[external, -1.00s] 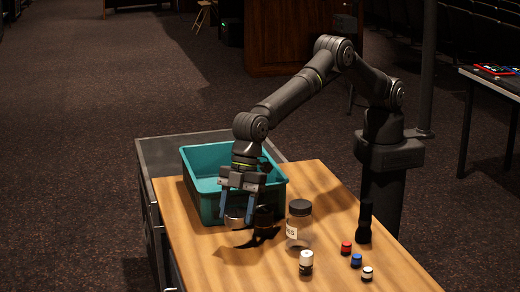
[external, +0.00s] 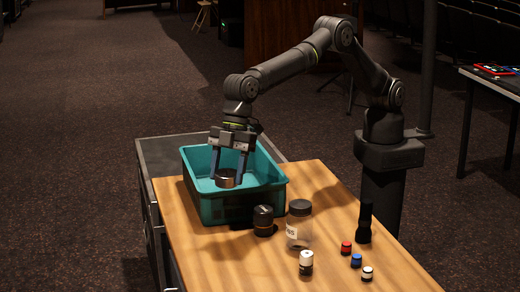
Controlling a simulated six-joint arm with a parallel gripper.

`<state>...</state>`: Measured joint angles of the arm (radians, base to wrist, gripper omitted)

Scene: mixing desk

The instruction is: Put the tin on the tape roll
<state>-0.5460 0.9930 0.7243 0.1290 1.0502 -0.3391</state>
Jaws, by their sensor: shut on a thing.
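The tin (external: 226,179) is a short, round, shiny metal piece with a dark inside. My gripper (external: 228,174) points down and is shut on the tin, with one blue-grey finger on each side. The tin shows against the inside of the teal bin (external: 245,205), over its opening. I cannot tell how high it is above the bin floor. I cannot make out a tape roll; the bin's floor is largely hidden by its front wall, my gripper and the tin.
A black cylinder with an orange band (external: 263,221) stands close to the bin's front. A clear jar with a black lid (external: 299,225), a white-capped bottle (external: 306,262), small red, blue and white-topped pieces and a black flashlight (external: 365,222) stand rightward. The desk's front left (external: 215,255) is clear.

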